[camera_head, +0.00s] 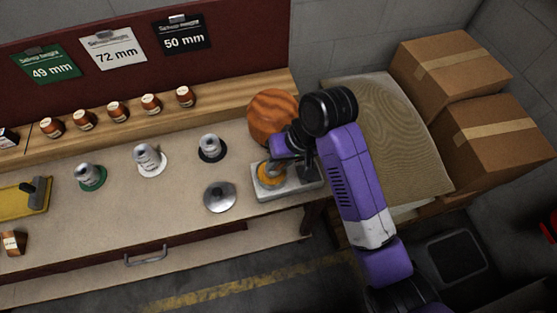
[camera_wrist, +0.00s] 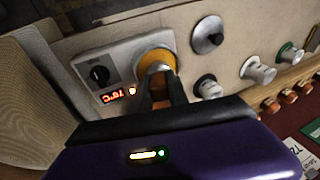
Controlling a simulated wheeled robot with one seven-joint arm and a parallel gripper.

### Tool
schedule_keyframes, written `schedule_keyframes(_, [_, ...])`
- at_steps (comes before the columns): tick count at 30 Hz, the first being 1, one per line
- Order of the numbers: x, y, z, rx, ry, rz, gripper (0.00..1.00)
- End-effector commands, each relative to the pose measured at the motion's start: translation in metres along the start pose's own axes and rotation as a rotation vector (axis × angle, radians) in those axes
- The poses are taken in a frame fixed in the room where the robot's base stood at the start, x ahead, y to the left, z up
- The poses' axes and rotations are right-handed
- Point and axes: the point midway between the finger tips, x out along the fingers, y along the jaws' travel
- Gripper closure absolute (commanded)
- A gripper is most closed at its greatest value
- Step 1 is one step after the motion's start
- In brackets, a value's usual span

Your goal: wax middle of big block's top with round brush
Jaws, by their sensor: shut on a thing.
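My gripper (camera_wrist: 160,92) is shut on a slim upright thing, apparently the round brush (camera_wrist: 157,70); the fingers hide most of it. It is directly over an amber wax pot (camera_head: 268,178) on a white heater (camera_head: 298,188). The pot (camera_wrist: 152,56) also shows in the wrist view, with the held thing's lower end at or in it; I cannot tell how deep. The big block (camera_head: 271,112), a rounded block of striped orange wood, stands behind the heater in the head view, its right side partly hidden by my arm. I cannot make out wax on it.
A metal lid with a dark knob (camera_head: 219,198) lies left of the heater. Pegs on black (camera_head: 210,149), white (camera_head: 150,160) and green (camera_head: 90,177) bases stand further left. Small jars line the back shelf (camera_head: 215,103). A yellow tray (camera_head: 14,200) is far left. Cardboard boxes (camera_head: 500,140) stand right.

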Motion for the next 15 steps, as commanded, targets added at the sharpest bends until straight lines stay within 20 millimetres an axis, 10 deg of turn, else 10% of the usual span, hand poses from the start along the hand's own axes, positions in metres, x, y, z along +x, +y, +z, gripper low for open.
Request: schedule_keyframes(15, [-0.0040, -0.0013, 0.0013, 0.002, -0.008, 0.001, 1.00])
